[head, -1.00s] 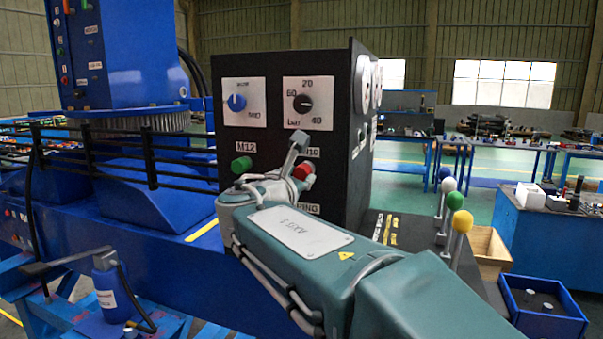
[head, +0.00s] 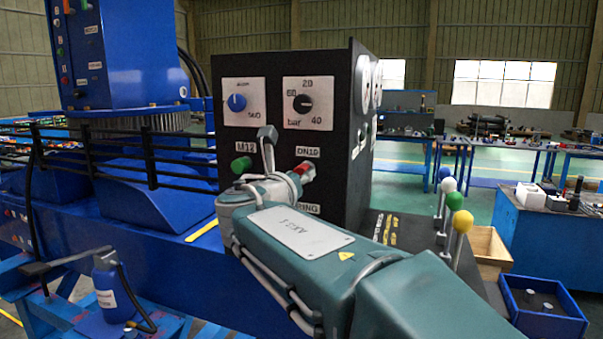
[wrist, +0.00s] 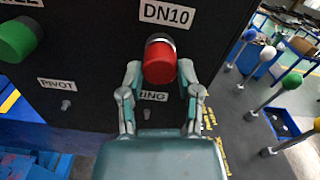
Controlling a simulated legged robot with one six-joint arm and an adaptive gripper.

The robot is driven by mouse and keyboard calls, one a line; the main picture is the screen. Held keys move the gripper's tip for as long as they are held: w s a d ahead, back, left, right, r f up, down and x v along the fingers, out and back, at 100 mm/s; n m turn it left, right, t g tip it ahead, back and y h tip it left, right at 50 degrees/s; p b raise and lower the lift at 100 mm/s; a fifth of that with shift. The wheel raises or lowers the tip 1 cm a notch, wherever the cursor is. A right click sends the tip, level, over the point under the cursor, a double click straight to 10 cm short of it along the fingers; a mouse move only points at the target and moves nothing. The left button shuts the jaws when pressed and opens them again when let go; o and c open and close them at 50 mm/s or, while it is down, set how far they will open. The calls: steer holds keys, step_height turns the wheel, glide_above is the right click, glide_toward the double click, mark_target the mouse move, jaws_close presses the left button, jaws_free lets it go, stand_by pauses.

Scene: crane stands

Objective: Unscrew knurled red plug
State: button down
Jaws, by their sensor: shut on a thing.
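The knurled red plug (wrist: 160,62) sits in the dark panel under the DN10 label in the wrist view. A pale metallic rim shows along its upper edge. In the head view the plug (head: 305,168) shows beside the end of my arm, partly covered. My gripper (wrist: 159,72) has one finger on each side of the plug and is shut on it. Its fingers are mostly hidden in the head view. Whether the thread is still engaged cannot be seen.
A green plug (head: 241,164) sits left under the M12 label. Ball-topped levers (head: 462,222) stand to the right, beside a blue bin (head: 541,310).

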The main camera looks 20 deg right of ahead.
steer(key=n, duration=0.5)
stand_by(0.3)
steer(key=n, duration=0.5)
steer(key=shift+s+a, duration=0.1)
stand_by(0.7)
steer(key=shift+v, duration=1.95)
